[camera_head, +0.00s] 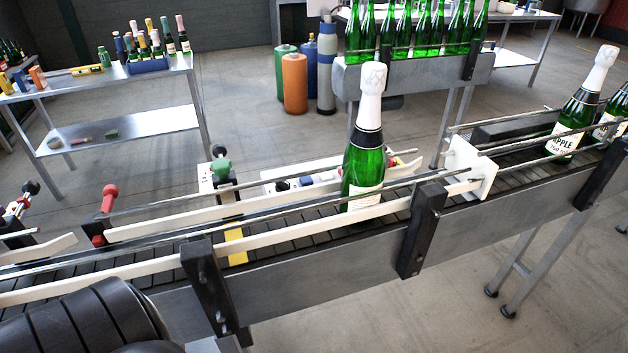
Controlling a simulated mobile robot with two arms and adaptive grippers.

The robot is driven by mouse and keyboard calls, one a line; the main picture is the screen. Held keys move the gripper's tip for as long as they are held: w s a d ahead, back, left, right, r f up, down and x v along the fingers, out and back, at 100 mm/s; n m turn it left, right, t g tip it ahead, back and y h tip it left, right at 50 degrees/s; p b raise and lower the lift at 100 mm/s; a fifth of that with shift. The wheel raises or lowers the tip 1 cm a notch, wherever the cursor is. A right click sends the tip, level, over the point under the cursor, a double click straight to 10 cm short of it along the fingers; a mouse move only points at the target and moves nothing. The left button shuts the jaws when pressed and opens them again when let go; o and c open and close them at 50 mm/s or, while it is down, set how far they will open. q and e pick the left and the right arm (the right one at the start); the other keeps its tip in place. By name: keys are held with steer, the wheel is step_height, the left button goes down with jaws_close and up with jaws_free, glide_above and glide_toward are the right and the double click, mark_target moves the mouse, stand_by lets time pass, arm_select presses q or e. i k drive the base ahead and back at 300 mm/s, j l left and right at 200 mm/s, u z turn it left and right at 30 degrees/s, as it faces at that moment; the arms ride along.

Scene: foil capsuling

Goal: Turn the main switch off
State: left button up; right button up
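I cannot make out a part that is clearly the main switch. Behind the conveyor's rail stands a small pale box with a green knob (221,166) on top. To its right, a pale unit with blue and dark parts (305,181) is partly hidden by the rails and a bottle. A red knob (109,192) is on a black bracket at the left. Neither gripper shows; a black rounded part of my own arm fills the bottom left corner.
A conveyor (330,234) with guide rails crosses the view. A green foil-topped bottle (365,150) stands on it, with more at the far right. A steel table (110,85) is at the left, gas cylinders (295,84) behind. Open floor lies at front right.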

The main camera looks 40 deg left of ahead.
mark_target(392, 162)
steer(key=i+u, duration=0.3)
steer(key=u, duration=0.2)
steer(key=i+u, duration=0.3)
steer(key=u, duration=0.15)
steer(key=i+l+u, duration=0.2)
steer(key=u, duration=0.3)
steer(key=i+l, duration=0.05)
